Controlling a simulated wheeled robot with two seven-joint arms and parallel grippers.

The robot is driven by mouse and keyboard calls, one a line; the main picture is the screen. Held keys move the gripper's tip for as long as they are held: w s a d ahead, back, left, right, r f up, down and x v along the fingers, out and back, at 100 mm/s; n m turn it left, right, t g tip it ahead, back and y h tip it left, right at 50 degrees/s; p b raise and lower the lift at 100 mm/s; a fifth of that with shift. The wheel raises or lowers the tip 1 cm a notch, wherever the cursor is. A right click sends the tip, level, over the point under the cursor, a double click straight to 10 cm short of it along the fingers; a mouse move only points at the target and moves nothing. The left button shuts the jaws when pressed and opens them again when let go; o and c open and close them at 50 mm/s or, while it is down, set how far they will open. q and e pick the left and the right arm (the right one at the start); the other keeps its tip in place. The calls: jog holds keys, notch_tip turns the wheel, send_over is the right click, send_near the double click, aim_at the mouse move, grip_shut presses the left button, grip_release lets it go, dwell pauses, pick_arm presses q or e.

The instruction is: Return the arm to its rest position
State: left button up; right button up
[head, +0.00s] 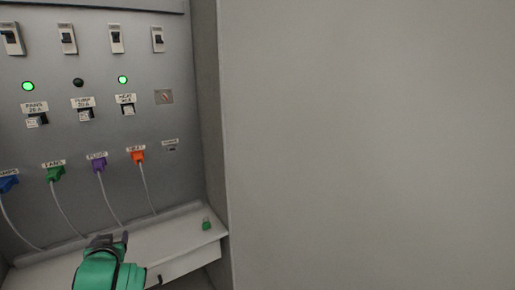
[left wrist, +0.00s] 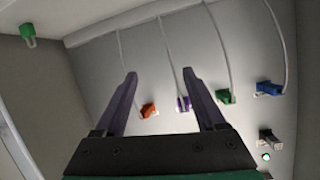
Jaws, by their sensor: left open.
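My left gripper (head: 107,242) shows at the bottom of the head view, in front of the cabinet's shelf. In the left wrist view its two dark fingers (left wrist: 165,95) are spread apart with nothing between them. Beyond the fingers are the coloured plugs on the panel: orange (left wrist: 149,110), purple (left wrist: 184,103), green (left wrist: 224,96) and blue (left wrist: 268,88). My right gripper is in neither view.
The grey panel (head: 120,185) carries switches, lamps and corded plugs. Two lamps glow green; the one between them is dark. A small green padlock-like item (head: 207,224) sits on the shelf (head: 185,240). A plain wall (head: 370,140) fills the right.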

pick_arm(q)
jog(key=s+d+f+m+g+h, duration=0.35)
jog(key=s+d+f, duration=0.6)
jog(key=s, duration=0.35)
jog(key=s+d+f+m+g+h, duration=0.3)
jog(key=s+d+f+g+h, duration=0.15)
jog(key=s+d+f, duration=0.6)
jog(key=s+f+g, duration=0.1)
jog(key=s+f, duration=0.2)
jog(key=f, duration=0.8)
jog(key=s+f+g, duration=0.1)
jog(key=s+f, duration=0.1)
jog(key=f, duration=1)
jog(key=s+a+f+b, duration=0.1)
jog(key=s+a+f, duration=0.2)
jog(key=s+f, duration=1)
jog(key=s, duration=0.3)
jog(key=shift+g+y, duration=0.3)
jog(key=shift+g, duration=0.1)
